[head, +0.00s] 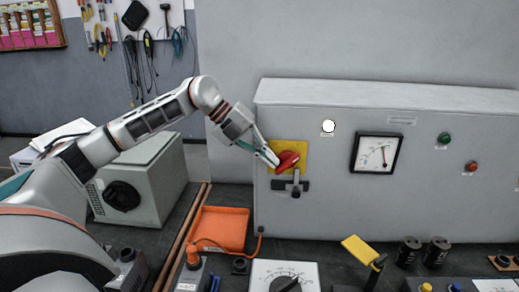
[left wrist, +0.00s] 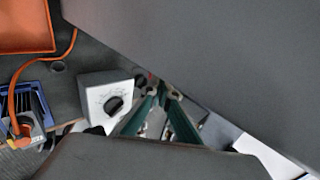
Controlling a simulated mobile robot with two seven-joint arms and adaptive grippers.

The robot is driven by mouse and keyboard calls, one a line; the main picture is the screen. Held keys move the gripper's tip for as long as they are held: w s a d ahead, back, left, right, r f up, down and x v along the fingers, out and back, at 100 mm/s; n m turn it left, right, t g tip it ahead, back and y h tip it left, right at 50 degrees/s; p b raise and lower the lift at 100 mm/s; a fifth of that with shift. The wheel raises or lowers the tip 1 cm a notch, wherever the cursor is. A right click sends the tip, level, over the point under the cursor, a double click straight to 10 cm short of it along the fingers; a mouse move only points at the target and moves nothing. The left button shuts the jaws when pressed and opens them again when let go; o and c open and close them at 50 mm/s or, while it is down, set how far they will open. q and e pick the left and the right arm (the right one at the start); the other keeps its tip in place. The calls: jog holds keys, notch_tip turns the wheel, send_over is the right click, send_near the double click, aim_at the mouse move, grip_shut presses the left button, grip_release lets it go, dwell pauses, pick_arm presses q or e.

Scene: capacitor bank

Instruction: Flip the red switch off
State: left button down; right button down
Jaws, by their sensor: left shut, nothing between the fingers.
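The red switch handle (head: 289,160) sits on a yellow plate (head: 276,148) on the left part of the grey cabinet's front. Its handle points to the right and slightly up. My left gripper (head: 273,162) is shut and empty, with its fingertips at the left end of the red handle. I cannot tell whether they touch it. In the left wrist view the closed fingers (left wrist: 160,90) show beside the grey cabinet face (left wrist: 220,50), and the red handle is not clearly visible. My right gripper is not in view.
A black latch with a grey lever (head: 296,186) is just below the yellow plate. The cabinet (head: 400,215) also carries a white lamp (head: 329,126), a dial gauge (head: 377,153), and green (head: 445,139) and red (head: 471,167) buttons.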

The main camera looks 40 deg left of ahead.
pick_arm(q)
jog(key=shift+w+d+f, duration=0.15)
jog(key=shift+d+f, duration=0.1)
jog(key=shift+f, duration=0.05)
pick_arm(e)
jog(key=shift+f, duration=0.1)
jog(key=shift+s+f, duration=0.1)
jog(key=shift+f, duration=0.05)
pick_arm(q)
jog(key=shift+f+h+b, duration=0.25)
jog(key=shift+h+b, duration=0.05)
jog(key=shift+r+t, duration=0.15)
jog(key=shift+t, duration=0.15)
jog(key=shift+h, duration=0.3)
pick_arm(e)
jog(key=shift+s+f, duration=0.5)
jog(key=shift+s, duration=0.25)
pick_arm(q)
jog(key=shift+b, duration=0.3)
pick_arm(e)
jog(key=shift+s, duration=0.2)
